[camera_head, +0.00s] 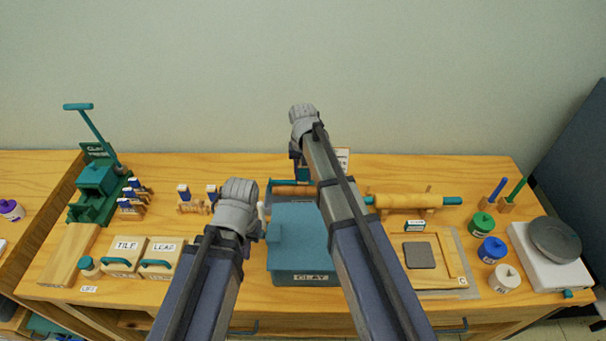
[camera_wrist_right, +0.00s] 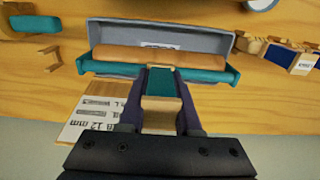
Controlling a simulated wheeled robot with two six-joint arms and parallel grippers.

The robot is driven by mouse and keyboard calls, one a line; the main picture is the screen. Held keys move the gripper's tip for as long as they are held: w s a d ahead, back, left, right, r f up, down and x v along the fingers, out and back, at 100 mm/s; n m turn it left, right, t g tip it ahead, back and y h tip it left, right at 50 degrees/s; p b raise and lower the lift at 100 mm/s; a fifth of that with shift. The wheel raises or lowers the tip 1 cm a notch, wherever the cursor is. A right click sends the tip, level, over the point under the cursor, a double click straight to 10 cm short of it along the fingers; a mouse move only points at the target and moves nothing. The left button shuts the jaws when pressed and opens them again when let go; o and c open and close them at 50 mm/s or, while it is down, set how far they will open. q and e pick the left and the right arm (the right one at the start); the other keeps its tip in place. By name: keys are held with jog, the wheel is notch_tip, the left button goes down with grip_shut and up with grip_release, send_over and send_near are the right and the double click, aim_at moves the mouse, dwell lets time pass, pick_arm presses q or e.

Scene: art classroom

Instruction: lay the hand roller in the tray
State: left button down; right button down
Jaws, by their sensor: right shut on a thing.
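The hand roller has an orange-brown barrel (camera_wrist_right: 160,56) between teal end arms and a short teal and wooden handle. My right gripper (camera_wrist_right: 161,100) is shut on that handle, and shows from behind in the head view (camera_head: 296,158). The grey tray (camera_wrist_right: 160,30) lies under and behind the barrel in the right wrist view. The roller overlaps the tray lengthwise, and I cannot tell whether it touches it. In the head view the barrel (camera_head: 290,190) is partly hidden by my right arm. My left gripper (camera_head: 240,205) is left of the teal clay box; its fingers are hidden.
The teal clay box (camera_head: 297,250) stands in front of the tray. A rolling pin (camera_head: 408,201) rests on a stand to the right, above a wooden board (camera_head: 440,262). Tile and leaf boxes (camera_head: 125,255) and a clay press (camera_head: 97,180) stand left. A printed card (camera_wrist_right: 95,118) lies near my right gripper.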

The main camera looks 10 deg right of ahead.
aim_at(303, 183)
jog(key=shift+f+b, duration=1.9)
jog(key=shift+f, duration=0.35)
jog(key=shift+c, duration=0.6)
grip_release()
jog(key=shift+r, duration=0.1)
notch_tip(303, 183, up, 10)
jog(key=p, duration=1)
